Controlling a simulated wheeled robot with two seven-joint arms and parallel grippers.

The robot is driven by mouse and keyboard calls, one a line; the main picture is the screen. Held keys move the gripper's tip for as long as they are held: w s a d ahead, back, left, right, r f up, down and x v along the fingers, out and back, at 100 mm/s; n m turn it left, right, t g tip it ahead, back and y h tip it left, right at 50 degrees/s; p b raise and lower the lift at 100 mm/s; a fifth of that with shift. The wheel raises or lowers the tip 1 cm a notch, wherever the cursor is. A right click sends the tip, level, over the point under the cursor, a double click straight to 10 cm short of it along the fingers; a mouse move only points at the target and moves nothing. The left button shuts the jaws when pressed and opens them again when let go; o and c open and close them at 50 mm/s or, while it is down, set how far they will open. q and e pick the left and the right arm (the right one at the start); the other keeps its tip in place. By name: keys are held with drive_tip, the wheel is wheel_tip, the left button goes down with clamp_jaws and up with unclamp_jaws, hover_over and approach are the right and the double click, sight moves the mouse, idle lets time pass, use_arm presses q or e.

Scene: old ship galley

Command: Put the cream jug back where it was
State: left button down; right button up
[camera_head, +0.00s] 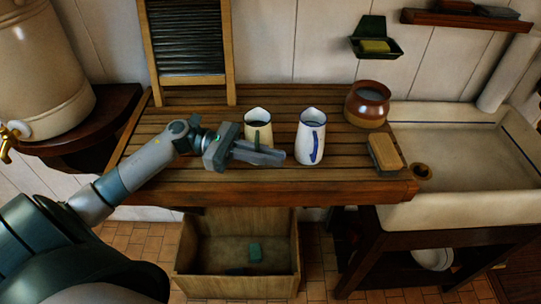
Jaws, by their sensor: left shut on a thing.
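The cream jug (258,119), with a dark rim line and an olive handle, stands upright on the slatted wooden counter (225,188), or just above it; I cannot tell which. My left gripper (268,155) is in front of it and shut on it, apparently at the handle. The fingers hide the jug's lower part. A white jug (311,130) with a blue handle stands just to the right, close to my fingertips. My right gripper is out of view.
A washboard (188,45) leans behind. A barrel (42,75) stands left. A crate (240,214) is below. The counter's left part is clear.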

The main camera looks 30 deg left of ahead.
use_arm(q)
drive_tip(key=shift+f, duration=0.1)
drive_tip(key=c, duration=1.9)
unclamp_jaws()
drive_tip(key=shift+o, duration=0.2)
drive_tip(key=shift+r, duration=0.2)
drive_tip(key=shift+a+f+b, duration=0.2)
drive_tip(key=shift+f+b, duration=0.05)
drive_tip(key=shift+b, duration=0.05)
drive_tip(key=b+v, duration=0.6)
drive_tip(key=v, duration=0.4)
drive_tip(key=shift+b+v, duration=0.35)
drive_tip(key=shift+v, duration=0.45)
